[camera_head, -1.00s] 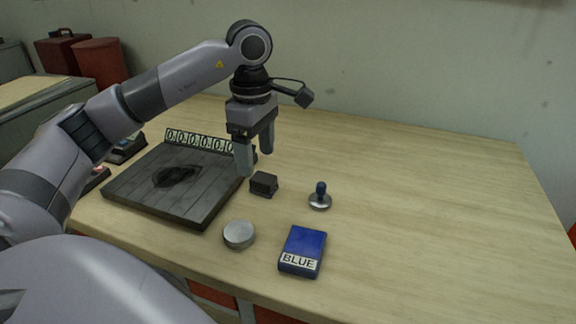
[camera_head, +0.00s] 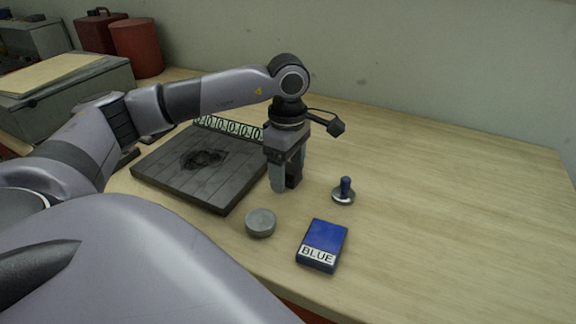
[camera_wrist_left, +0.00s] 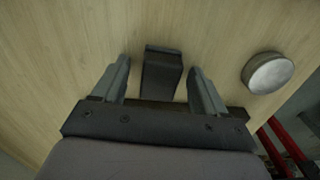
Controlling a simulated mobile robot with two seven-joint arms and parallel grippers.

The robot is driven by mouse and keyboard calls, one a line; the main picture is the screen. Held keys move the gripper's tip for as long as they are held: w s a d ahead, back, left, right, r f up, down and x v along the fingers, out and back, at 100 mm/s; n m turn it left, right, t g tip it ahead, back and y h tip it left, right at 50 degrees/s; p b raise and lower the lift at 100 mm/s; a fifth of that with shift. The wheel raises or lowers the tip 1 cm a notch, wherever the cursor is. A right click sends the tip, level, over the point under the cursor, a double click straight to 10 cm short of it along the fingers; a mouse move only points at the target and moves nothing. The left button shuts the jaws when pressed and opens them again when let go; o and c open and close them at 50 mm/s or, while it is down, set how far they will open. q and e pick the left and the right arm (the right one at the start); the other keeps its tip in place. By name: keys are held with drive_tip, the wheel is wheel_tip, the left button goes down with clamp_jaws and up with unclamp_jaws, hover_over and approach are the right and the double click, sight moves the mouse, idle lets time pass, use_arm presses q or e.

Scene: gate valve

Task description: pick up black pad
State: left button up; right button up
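The black pad, a small dark block (camera_head: 293,176), stands on the wooden table beside the large dark plate. In the head view it is partly hidden by my left gripper (camera_head: 289,180), which points down around it. In the left wrist view the black pad (camera_wrist_left: 161,73) sits between the two fingers of my left gripper (camera_wrist_left: 160,70). A gap shows on each side, so the fingers are open and not closed on it. My right gripper is in neither view.
A dark square plate (camera_head: 185,180) with a number strip behind it lies left. A round grey tin (camera_head: 261,223), a blue box labelled BLUE (camera_head: 328,238) and a blue-handled stamp (camera_head: 345,190) stand nearby. The table's right side is clear.

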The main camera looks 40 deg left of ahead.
use_arm(q)
drive_tip(key=c, duration=1)
drive_tip(key=shift+c, duration=0.2)
wheel_tip(320, 180, up, 11)
wheel_tip(320, 180, up, 7)
drive_tip(key=p, duration=0.3)
hover_over(289, 167)
drive_tip(key=shift+s+a+r, duration=0.1)
drive_tip(key=shift+r, duration=0.9)
